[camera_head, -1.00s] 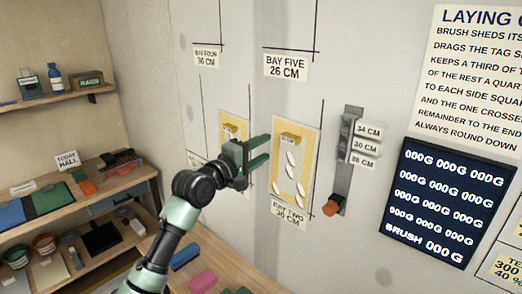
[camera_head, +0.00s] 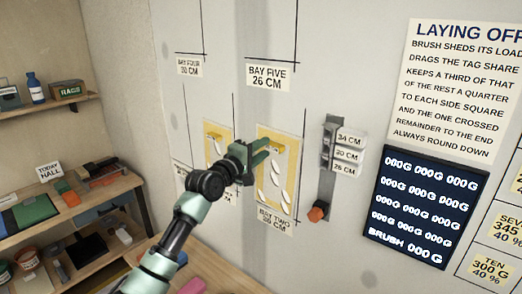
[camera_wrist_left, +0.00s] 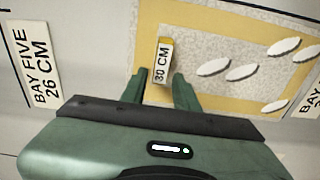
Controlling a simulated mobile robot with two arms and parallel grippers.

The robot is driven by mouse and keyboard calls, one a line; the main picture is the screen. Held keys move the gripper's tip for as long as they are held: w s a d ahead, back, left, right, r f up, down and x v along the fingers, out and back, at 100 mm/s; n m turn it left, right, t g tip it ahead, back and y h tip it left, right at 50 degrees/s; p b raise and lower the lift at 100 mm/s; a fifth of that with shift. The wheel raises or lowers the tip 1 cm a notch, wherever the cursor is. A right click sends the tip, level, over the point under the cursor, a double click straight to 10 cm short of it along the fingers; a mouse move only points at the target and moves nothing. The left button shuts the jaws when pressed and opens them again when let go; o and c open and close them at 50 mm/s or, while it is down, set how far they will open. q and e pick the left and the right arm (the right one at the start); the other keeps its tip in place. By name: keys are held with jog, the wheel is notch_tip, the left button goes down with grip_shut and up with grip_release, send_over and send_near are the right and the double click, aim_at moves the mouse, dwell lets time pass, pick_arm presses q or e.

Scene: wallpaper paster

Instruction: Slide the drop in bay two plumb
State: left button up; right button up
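The drop in bay two (camera_head: 291,170) is a yellow-bordered speckled panel with several white ovals, flat on the wall above the bay two label (camera_head: 275,219). In the left wrist view the drop (camera_wrist_left: 225,103) fills the upper right. The open fingers of my left gripper (camera_wrist_left: 160,92) point at its yellow tab (camera_wrist_left: 163,58), marked 30 CM, one toward each side of it. Contact cannot be told. My right gripper is not in view.
A second yellow-bordered drop (camera_head: 212,137) hangs to the left. A grey rail with cm labels (camera_head: 328,165) and an orange knob (camera_head: 317,213) is on the wall to the right. A dark readout board (camera_head: 425,205) hangs beyond it. Shelves (camera_head: 60,240) stand at left.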

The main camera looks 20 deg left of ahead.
pick_arm(q)
grip_shut()
jog(key=shift+w+a+n+p, duration=0.1)
jog(key=shift+a+n+p, duration=0.15)
jog(key=shift+n+p, duration=0.05)
dwell(0.4)
